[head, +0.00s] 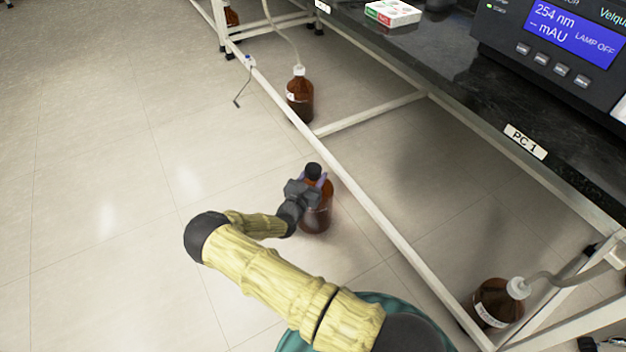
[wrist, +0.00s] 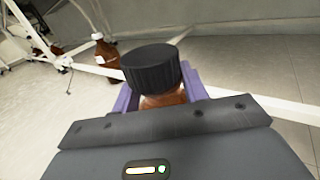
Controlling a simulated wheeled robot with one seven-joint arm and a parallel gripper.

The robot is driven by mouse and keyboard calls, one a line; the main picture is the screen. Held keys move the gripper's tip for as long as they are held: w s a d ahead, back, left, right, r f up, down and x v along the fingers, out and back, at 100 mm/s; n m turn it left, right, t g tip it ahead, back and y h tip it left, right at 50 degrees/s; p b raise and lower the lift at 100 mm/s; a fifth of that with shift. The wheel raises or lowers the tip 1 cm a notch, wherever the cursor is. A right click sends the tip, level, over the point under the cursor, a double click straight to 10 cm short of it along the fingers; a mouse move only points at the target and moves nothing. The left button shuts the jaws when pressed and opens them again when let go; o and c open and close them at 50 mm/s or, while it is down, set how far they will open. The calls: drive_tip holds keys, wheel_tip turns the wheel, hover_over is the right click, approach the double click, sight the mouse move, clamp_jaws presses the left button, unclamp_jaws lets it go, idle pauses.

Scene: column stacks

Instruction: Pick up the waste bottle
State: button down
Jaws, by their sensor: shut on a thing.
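An amber bottle with a black cap (head: 318,214) stands upright, or nearly so, just in front of the white bench rail in the head view. My gripper (head: 314,181) is shut on it at the neck, just below the cap. In the wrist view the black cap (wrist: 152,68) rises between the purple fingers of my gripper (wrist: 162,98), with a little amber glass below it. The rest of the bottle is hidden behind the gripper there. I cannot tell whether its base touches the floor.
Another amber bottle with a white cap and tube (head: 299,97) stands under the bench; it also shows in the wrist view (wrist: 107,62). A third (head: 496,303) stands at the lower right. The white rail (head: 350,184) runs close beside the held bottle. The floor (head: 100,200) at left is clear.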

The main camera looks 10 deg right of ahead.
wheel_tip(320, 180, up, 8)
drive_tip(key=p, duration=0.4)
idle(0.5)
drive_tip(key=shift+s+d+r+p, duration=0.1)
drive_tip(key=shift+d+r+p, duration=0.15)
drive_tip(key=shift+r+p, duration=0.35)
drive_tip(key=s+a+r+n+t+y+p, duration=0.1)
drive_tip(key=s+r+n+t+y+p, duration=0.2)
drive_tip(key=s+r+n+y+p, duration=0.3)
wheel_tip(320, 180, up, 2)
drive_tip(key=n+y+p, duration=0.1)
drive_tip(key=y+p, duration=0.3)
drive_tip(key=y, duration=0.1)
drive_tip(key=shift+n+t, duration=0.3)
drive_tip(key=shift+t, duration=0.1)
drive_tip(key=shift+a, duration=0.1)
